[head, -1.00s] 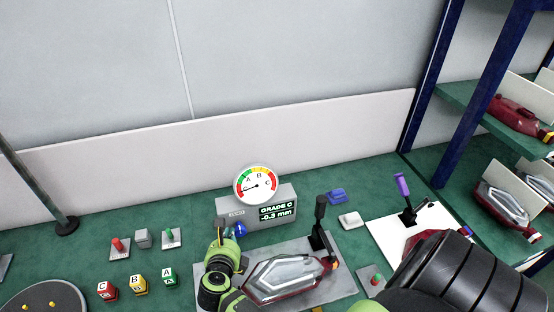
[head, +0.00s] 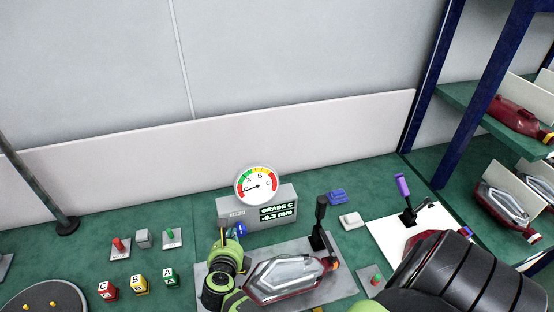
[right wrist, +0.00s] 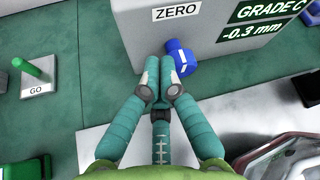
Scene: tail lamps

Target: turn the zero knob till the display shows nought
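The grey gauge box (head: 230,213) carries a round dial (head: 257,185) and a dark display (head: 278,213) reading GRADE C and -0.3 mm. The display's -0.3 mm also shows in the right wrist view (right wrist: 254,30). The blue zero knob (right wrist: 182,62) sticks out of the box front below the ZERO label (right wrist: 163,13); it also shows in the head view (head: 241,230). My right gripper (right wrist: 159,66) has its fingers together, with the tips just left of the knob. Whether they touch it is unclear. Nothing shows between them. My left gripper is out of view.
A red-rimmed tail lamp (head: 287,278) lies on a grey plate (head: 345,284) beside my right gripper, with a black lever clamp (head: 319,225) behind it. Lettered blocks (head: 139,284) and small switches (head: 172,237) stand to the left. Shelves with lamps stand at right.

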